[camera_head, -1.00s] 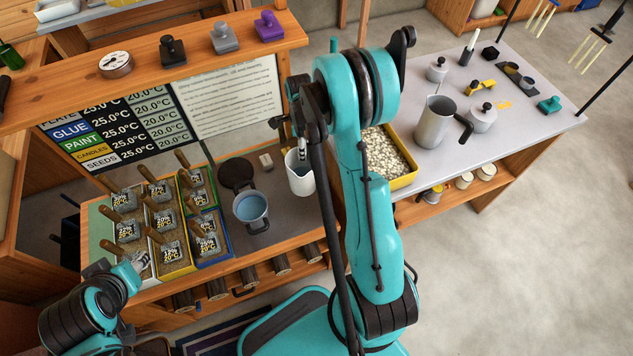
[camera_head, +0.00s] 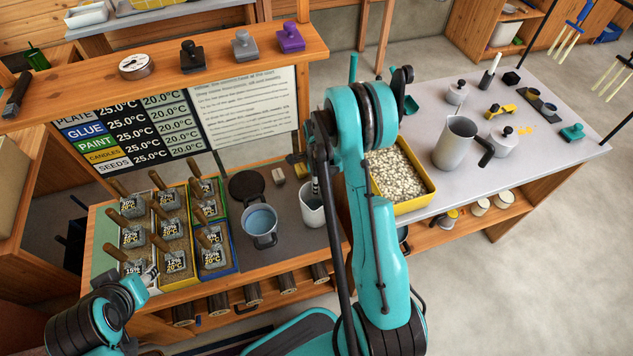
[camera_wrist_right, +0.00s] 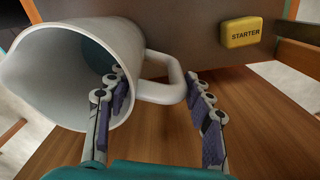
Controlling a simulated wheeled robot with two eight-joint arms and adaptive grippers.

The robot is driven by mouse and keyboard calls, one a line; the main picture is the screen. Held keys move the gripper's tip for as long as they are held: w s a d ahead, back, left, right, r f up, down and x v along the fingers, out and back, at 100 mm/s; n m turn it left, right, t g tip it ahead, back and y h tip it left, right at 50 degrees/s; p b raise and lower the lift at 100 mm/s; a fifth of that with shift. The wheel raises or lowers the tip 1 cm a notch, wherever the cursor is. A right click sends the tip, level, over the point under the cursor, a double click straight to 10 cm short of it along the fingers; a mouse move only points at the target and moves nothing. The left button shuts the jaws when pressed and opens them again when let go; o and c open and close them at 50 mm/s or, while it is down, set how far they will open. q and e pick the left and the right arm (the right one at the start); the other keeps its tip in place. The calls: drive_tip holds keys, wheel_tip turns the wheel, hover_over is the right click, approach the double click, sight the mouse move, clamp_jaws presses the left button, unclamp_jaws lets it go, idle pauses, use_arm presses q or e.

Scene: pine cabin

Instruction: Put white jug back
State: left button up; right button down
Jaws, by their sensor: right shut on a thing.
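The white jug (camera_head: 311,207) is at the right end of the dark work surface, partly hidden by my right arm. In the right wrist view the jug (camera_wrist_right: 75,75) fills the left side, mouth towards the camera. My right gripper (camera_wrist_right: 160,90) is shut on it, one finger inside the mouth and the other outside the handle (camera_wrist_right: 172,82). Whether its base touches the surface is unclear. My left gripper (camera_head: 150,274) is at the front of the seed bins, apart from the jug; its finger opening is too small to tell.
A blue-grey pot (camera_head: 261,224) stands left of the jug. A yellow starter block (camera_head: 298,162) lies behind it, also visible in the wrist view (camera_wrist_right: 242,32). A yellow tray of pale pellets (camera_head: 428,190) and a grey pitcher (camera_head: 455,143) are on the right table.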

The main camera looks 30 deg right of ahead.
drive_tip(key=shift+f, duration=0.15)
drive_tip(key=c, duration=0.6)
unclamp_jaws()
drive_tip(key=shift+c, duration=0.2)
